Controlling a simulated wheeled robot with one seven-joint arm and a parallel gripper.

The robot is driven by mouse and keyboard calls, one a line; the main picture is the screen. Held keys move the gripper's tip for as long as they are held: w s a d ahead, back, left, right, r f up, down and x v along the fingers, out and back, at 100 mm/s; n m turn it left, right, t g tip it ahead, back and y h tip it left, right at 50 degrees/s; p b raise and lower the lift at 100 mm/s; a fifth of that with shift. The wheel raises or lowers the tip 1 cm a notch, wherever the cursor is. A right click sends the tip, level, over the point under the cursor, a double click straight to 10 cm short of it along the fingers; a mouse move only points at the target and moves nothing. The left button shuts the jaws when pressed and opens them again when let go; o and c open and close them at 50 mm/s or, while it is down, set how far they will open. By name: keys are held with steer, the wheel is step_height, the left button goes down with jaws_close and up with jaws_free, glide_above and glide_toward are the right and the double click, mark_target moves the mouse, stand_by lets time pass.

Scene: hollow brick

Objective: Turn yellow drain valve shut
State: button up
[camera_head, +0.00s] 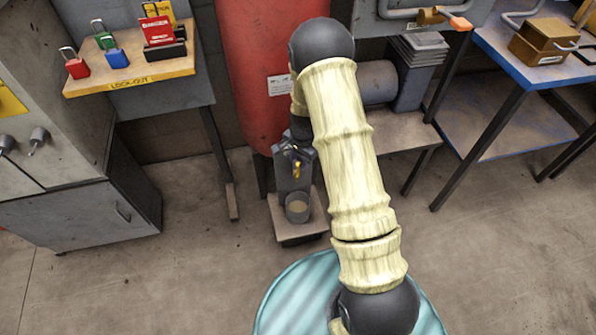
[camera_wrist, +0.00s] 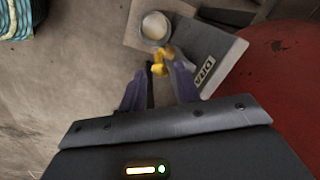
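The yellow drain valve (camera_head: 296,170) shows low in front of the red tank in the head view, just above a small cup. In the wrist view the yellow valve (camera_wrist: 160,67) lies between and slightly beyond my fingertips. My gripper (camera_wrist: 158,75) has two purple fingers standing apart, with visible gaps on both sides of the yellow part. I cannot tell whether either finger touches it. In the head view my gripper (camera_head: 290,155) is small and dark, close to the valve, and partly hides the valve's body.
A cup (camera_head: 297,207) of pale liquid stands on a low plinth (camera_head: 300,236) under the valve. The red tank (camera_head: 262,70) is close behind. A lock-out shelf (camera_head: 130,78) is at left and a blue-edged bench (camera_head: 530,65) at right. Floor at front left is clear.

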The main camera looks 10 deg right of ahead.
mark_target(298, 171)
steer(key=f, duration=0.3)
steer(key=f+b, duration=0.1)
steer(key=f, duration=0.1)
steer(key=shift+w+a+f, duration=0.15)
steer(key=shift+w+f, duration=0.05)
steer(key=shift+f, duration=0.2)
jaws_close()
